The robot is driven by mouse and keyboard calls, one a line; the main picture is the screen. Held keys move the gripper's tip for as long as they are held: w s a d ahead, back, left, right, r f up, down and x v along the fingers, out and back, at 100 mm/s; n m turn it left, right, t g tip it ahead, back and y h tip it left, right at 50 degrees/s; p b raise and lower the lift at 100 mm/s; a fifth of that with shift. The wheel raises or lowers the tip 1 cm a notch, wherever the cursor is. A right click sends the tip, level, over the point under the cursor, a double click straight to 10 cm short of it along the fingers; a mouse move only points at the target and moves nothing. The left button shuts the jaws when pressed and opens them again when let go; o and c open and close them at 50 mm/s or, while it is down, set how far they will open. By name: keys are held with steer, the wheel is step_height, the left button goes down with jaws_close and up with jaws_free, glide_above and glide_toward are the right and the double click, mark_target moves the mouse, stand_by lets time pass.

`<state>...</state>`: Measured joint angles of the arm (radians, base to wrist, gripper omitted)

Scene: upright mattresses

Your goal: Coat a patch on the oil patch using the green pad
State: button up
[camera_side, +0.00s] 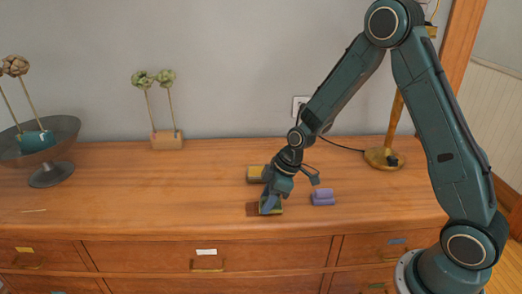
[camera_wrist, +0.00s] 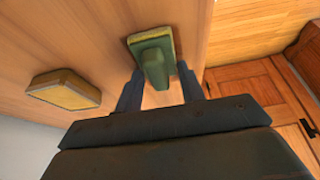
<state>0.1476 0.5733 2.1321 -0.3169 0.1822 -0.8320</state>
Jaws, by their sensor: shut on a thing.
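The green pad (camera_wrist: 152,40) has a raised green handle. In the side view the pad (camera_side: 273,211) is low at the table's front edge, under my gripper (camera_side: 267,198). My gripper is shut on the pad's handle, with a finger on either side of it in the wrist view (camera_wrist: 161,82). A small dark brown patch (camera_side: 252,209) shows on the wood just left of the pad; it may be the oil patch, partly covered by the pad. I cannot tell whether the pad touches the table.
A yellow-topped block (camera_wrist: 65,92) lies behind the pad, also in the side view (camera_side: 256,174). A purple block (camera_side: 322,197) is to the right. A lamp base (camera_side: 382,158), a wooden flower holder (camera_side: 167,140) and a bowl (camera_side: 66,135) stand farther off. The table's left-middle is clear.

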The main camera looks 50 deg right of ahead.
steer(key=shift+w+a, duration=0.7)
steer(key=shift+w+a, duration=0.1)
steer(key=shift+a, duration=0.05)
steer(key=shift+w+a, duration=1.2)
steer(key=shift+w, duration=0.05)
steer(key=shift+s+d, duration=0.1)
steer(key=shift+s+d, duration=1.25)
steer(key=shift+s+d, duration=0.1)
steer(key=shift+s+d, duration=1.2)
steer(key=shift+d, duration=0.05)
steer(key=shift+r, duration=0.1)
